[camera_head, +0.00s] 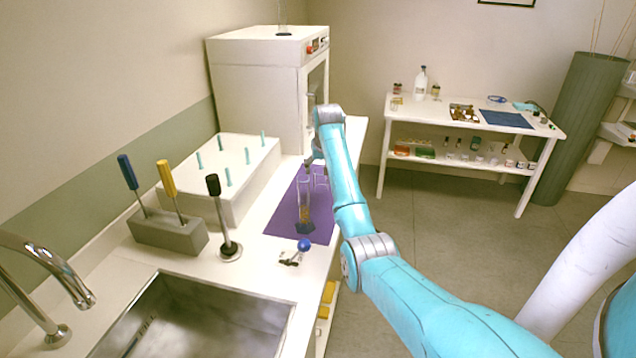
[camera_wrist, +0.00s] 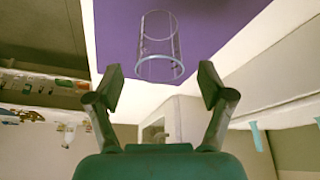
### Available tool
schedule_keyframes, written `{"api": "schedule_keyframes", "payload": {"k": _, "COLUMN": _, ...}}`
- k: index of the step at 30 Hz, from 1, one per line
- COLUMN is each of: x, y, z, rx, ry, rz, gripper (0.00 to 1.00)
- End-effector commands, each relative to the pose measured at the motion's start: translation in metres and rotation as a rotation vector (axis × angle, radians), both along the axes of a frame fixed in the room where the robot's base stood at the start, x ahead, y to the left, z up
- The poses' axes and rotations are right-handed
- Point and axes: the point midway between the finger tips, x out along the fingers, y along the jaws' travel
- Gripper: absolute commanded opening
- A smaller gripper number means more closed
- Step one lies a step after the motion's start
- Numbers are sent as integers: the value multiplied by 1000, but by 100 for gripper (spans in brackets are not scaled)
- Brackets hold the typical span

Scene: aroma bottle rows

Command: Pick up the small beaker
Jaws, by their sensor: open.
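The small beaker is clear glass and stands on the purple mat (camera_head: 287,221). In the head view the beaker (camera_head: 321,180) is close to the end of my arm and partly hard to make out. In the wrist view the beaker (camera_wrist: 158,48) shows empty and inverted by the camera's angle, ahead of my fingertips and roughly centred between them. My gripper (camera_wrist: 162,82) is open, with nothing between its fingers, apart from the beaker. In the head view my gripper (camera_head: 316,157) is small and partly hidden by my arm.
A tall glass cylinder (camera_head: 305,200) with brown contents stands on the mat nearer the sink (camera_head: 200,315). A blue-knobbed item (camera_head: 303,245) lies in front. A white peg box (camera_head: 230,170) and a white oven (camera_head: 255,90) flank the counter. A shelf table (camera_head: 465,120) stands across the floor.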

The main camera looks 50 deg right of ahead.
Motion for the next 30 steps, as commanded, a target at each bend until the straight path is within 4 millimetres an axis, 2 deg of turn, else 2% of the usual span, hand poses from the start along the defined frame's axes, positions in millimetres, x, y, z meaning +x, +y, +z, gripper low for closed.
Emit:
{"api": "schedule_keyframes", "payload": {"k": 3, "x": 3, "y": -4, "z": -12, "rx": -1, "ry": 1, "rz": 0, "gripper": 80}}
{"api": "schedule_keyframes", "payload": {"k": 8, "x": 6, "y": -6, "z": -20, "rx": -1, "ry": 0, "rz": 0, "gripper": 80}}
{"api": "schedule_keyframes", "payload": {"k": 18, "x": 17, "y": -17, "z": -59, "rx": -1, "ry": 0, "rz": 0, "gripper": 80}}
{"api": "schedule_keyframes", "payload": {"k": 28, "x": 19, "y": -18, "z": -65, "rx": -3, "ry": -1, "rz": 0, "gripper": 80}}
{"api": "schedule_keyframes", "payload": {"k": 30, "x": 19, "y": -18, "z": -65, "rx": -3, "ry": -1, "rz": 0, "gripper": 63}}
